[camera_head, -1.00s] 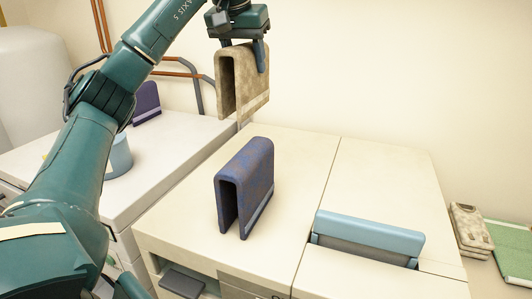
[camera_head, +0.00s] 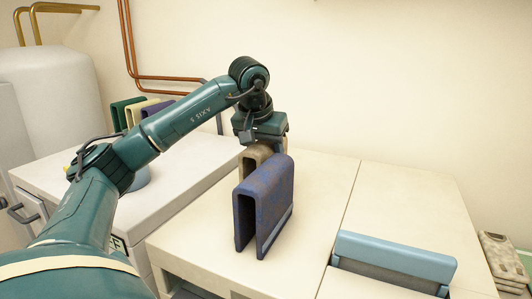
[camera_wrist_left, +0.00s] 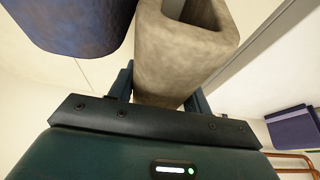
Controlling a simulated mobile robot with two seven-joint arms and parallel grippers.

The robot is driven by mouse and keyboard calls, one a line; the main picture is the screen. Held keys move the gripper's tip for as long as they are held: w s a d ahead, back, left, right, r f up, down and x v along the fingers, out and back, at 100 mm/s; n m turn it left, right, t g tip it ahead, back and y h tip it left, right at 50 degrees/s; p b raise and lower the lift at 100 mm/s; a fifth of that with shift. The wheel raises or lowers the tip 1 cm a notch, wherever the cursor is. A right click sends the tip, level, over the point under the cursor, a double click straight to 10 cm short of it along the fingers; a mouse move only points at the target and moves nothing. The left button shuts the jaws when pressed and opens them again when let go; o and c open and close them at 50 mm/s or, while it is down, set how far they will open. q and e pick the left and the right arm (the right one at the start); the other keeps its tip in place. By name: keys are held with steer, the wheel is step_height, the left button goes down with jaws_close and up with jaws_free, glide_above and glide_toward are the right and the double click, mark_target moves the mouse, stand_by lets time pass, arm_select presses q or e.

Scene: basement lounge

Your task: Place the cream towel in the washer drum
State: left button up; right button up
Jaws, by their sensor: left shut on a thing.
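A cream towel (camera_head: 138,111) stands folded between a green and a purple one at the back of the white machine on the left, in the head view. My left gripper (camera_head: 264,147) is shut on a mottled beige-grey towel (camera_head: 253,156), a different one. It holds this towel behind a folded blue towel (camera_head: 262,207), which hides its lower part, so I cannot tell whether it touches the top. The wrist view shows the held beige-grey towel (camera_wrist_left: 182,50) between the fingers. No drum interior shows. My right gripper is out of view.
The blue towel stands on a cream machine top (camera_head: 325,190). A light-blue flap (camera_head: 395,258) stands up at the right. Folded grey cloths (camera_head: 503,262) lie at the far right. Copper pipes (camera_head: 165,77) run along the wall. The top is clear right of the blue towel.

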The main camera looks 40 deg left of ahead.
arm_select(q)
steer(key=shift+f, duration=0.2)
steer(key=o, duration=1.1)
steer(key=shift+r, duration=0.1)
